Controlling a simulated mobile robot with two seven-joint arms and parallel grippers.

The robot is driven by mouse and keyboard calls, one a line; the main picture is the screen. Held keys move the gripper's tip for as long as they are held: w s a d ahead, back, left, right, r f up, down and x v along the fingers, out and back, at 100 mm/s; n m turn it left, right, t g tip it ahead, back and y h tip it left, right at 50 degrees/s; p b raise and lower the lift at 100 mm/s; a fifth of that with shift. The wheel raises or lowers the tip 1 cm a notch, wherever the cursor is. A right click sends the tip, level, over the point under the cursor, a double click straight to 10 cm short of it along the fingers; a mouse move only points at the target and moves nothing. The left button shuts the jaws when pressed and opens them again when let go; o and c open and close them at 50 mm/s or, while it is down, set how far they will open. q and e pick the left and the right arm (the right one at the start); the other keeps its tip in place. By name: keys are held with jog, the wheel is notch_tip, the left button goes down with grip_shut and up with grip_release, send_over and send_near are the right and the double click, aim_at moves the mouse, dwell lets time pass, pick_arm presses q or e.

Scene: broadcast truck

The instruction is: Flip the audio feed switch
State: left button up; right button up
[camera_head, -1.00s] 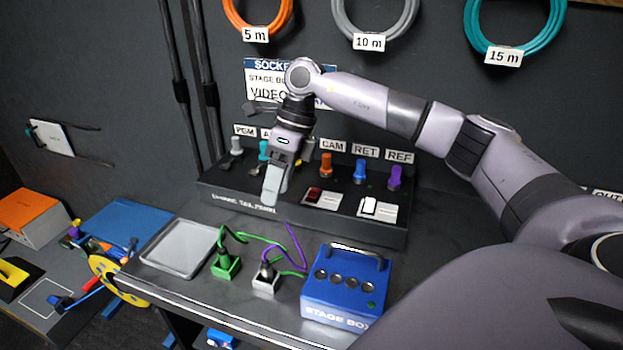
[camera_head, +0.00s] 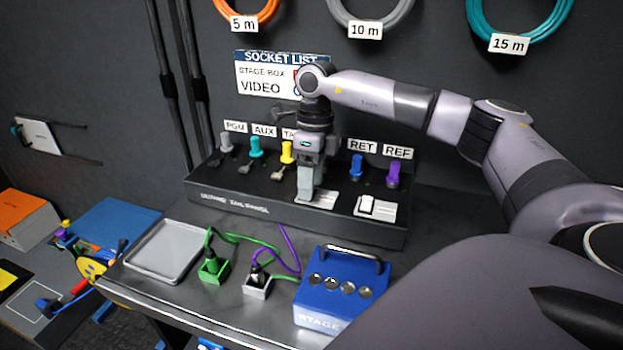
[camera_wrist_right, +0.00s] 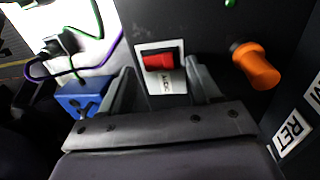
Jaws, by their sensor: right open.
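A red rocker switch (camera_wrist_right: 160,62) sits on a pale plate with small dark lettering in the right wrist view, too small to read surely. In the head view, part of its plate (camera_head: 325,201) shows on the dark sloped panel (camera_head: 230,199), while the red rocker is hidden behind my right gripper (camera_head: 305,196). In the wrist view the two fingers of my right gripper (camera_wrist_right: 162,82) are apart, one each side of the plate, with nothing between them. Contact cannot be told. A second switch with a white rocker (camera_head: 367,204) sits to the right. My left gripper is out of view.
Coloured plugs, such as yellow (camera_head: 287,152), blue (camera_head: 356,167) and purple (camera_head: 393,174), stand along the panel's back; an orange plug (camera_wrist_right: 256,66) is beside the red switch. A blue stage box (camera_head: 335,300), green block (camera_head: 214,270) and grey tray (camera_head: 166,252) occupy the bench front.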

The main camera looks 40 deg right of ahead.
jog(key=shift+f, duration=0.1)
jog(key=c, duration=1.1)
jog(key=shift+o, duration=0.3)
jog(key=shift+s+a+t+h, duration=0.15)
jog(key=shift+a+t+h, duration=0.15)
jog(key=shift+h, duration=0.4)
jog(key=shift+s+a+t+h, duration=0.1)
jog(key=shift+a+t+h, duration=0.1)
jog(key=shift+t+h, duration=0.6)
jog(key=o, duration=1)
jog(key=shift+o, duration=0.2)
